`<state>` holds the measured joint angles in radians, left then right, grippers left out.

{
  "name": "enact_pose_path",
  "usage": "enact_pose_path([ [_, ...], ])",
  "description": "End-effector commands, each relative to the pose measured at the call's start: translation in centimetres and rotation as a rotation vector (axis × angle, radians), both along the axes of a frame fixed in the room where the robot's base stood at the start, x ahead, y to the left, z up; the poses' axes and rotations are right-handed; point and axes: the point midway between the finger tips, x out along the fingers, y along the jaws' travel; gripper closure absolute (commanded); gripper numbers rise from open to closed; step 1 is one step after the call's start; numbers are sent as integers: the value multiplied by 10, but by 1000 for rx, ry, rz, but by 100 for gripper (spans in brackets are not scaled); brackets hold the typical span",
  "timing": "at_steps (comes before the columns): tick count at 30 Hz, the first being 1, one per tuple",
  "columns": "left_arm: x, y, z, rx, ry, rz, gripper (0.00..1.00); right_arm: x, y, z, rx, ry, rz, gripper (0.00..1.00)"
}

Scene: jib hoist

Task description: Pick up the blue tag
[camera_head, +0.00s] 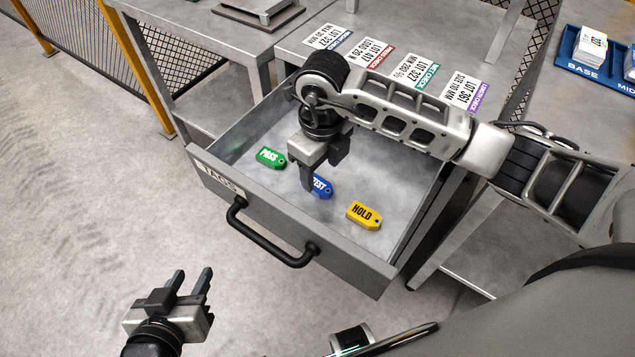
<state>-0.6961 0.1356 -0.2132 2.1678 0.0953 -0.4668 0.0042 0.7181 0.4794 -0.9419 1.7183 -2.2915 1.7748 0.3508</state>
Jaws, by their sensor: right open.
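The blue tag (321,185) lies on the floor of the open drawer, between the green PASS tag (271,157) and the yellow HOLD tag (364,214). Its white lettering is partly covered by a finger of my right gripper (318,178). The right gripper points down into the drawer, open, with its fingers at or just above the blue tag. I cannot tell whether they touch it. My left gripper (190,282) is open and empty, outside the drawer at the lower left.
The drawer (275,222) is pulled out, with a TAGS label and a black handle (272,240) on its front. Several LOT cards (412,72) lie on the bench above. A blue tray (578,62) with white cards stands at the right. Open floor lies at the left.

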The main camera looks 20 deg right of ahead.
Motion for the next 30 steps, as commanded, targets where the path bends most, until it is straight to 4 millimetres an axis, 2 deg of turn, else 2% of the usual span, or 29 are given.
enact_pose_path([
  [6,3,0,3,3,-8,0,64,-4,2,-32,0,4,-1,44],
  [15,6,0,4,3,-15,0,64,-4,2,-38,1,1,1,44],
  [16,6,0,4,3,-14,0,64,-4,2,-38,1,1,1,46],
  [21,5,0,4,3,-13,0,64,-4,2,-38,0,1,1,91],
  [30,2,0,2,3,-6,0,64,-3,2,-36,0,0,0,92],
])
